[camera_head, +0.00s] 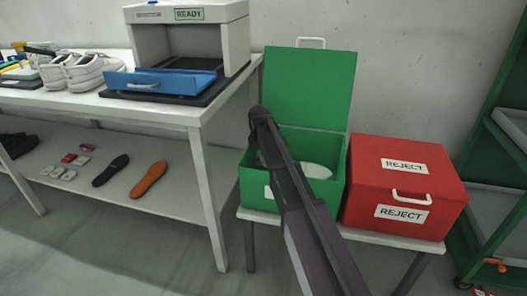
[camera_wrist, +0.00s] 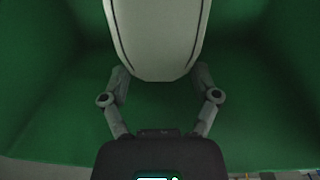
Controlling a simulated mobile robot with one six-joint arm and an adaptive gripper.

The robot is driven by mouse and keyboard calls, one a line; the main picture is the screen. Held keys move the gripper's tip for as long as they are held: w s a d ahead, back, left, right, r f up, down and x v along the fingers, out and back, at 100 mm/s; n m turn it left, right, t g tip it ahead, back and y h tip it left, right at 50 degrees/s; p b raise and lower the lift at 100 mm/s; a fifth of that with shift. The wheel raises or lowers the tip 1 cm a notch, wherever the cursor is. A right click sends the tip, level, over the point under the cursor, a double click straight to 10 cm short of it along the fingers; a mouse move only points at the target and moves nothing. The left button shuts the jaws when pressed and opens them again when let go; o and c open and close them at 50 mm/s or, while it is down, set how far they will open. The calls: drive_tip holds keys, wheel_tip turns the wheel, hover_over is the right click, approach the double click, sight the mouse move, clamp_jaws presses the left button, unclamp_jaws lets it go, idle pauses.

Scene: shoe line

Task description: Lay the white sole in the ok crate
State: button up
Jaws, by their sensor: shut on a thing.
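The white sole (camera_head: 316,171) shows inside the open green crate (camera_head: 329,200), partly behind my arm. In the wrist view the white sole (camera_wrist: 155,35) is between the two fingers of my gripper (camera_wrist: 160,78), which is shut on its near end. Green crate walls and floor surround it there. I cannot tell whether the sole touches the crate floor. The crate's lid (camera_head: 307,88) stands open and upright. My arm covers part of the crate's front, and a white label there is mostly hidden. In the head view my gripper's fingers are hidden.
A shut red crate (camera_head: 365,200) marked REJECT stands right of the green one on the same low table (camera_head: 390,240). A white table (camera_head: 165,115) with a machine (camera_head: 235,40), blue drawer (camera_head: 160,82) and white shoes (camera_head: 85,72) is at left. A green rack (camera_head: 495,120) stands at right.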

drive_tip(key=shift+s+d+f+g, duration=0.15)
drive_tip(key=shift+s+f, duration=0.1)
drive_tip(key=shift+s, duration=0.35)
drive_tip(key=shift+s+f+g, duration=0.15)
drive_tip(key=shift+s+f, duration=0.1)
drive_tip(key=shift+s, duration=0.35)
drive_tip(key=o, duration=1.1)
drive_tip(key=shift+o, duration=0.2)
drive_tip(key=shift+w+r+p, duration=0.45)
drive_tip(key=shift+p, duration=1.3)
drive_tip(key=p, duration=0.3)
drive_tip(key=shift+w, duration=0.4)
drive_tip(key=shift+r+p, duration=0.15)
drive_tip(key=shift+p, duration=0.85)
